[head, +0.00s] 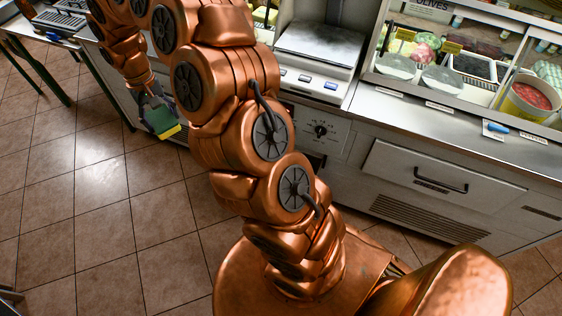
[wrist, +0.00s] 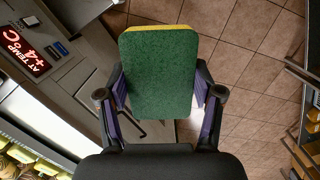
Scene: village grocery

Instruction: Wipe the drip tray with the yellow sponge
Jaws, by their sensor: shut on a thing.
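The yellow sponge (head: 168,131) has a green scouring face and hangs in my gripper (head: 157,115), over the floor in front of the counter. In the wrist view the green face of the sponge (wrist: 158,75) fills the space between the two fingers, with a yellow edge along its top. My gripper (wrist: 160,98) is shut on its two sides. A dark, flat, tray-like thing (head: 58,20) lies on the counter at the top left of the head view; I cannot tell surely whether it is the drip tray. The sponge is apart from it.
A steel scale (head: 320,45) stands on the counter behind my arm. A glass deli case (head: 465,60) with tubs is on the right. A red-lit temperature display (wrist: 25,47) shows in the wrist view. A green-legged table (head: 35,65) stands at the far left. The tiled floor (head: 100,200) is clear.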

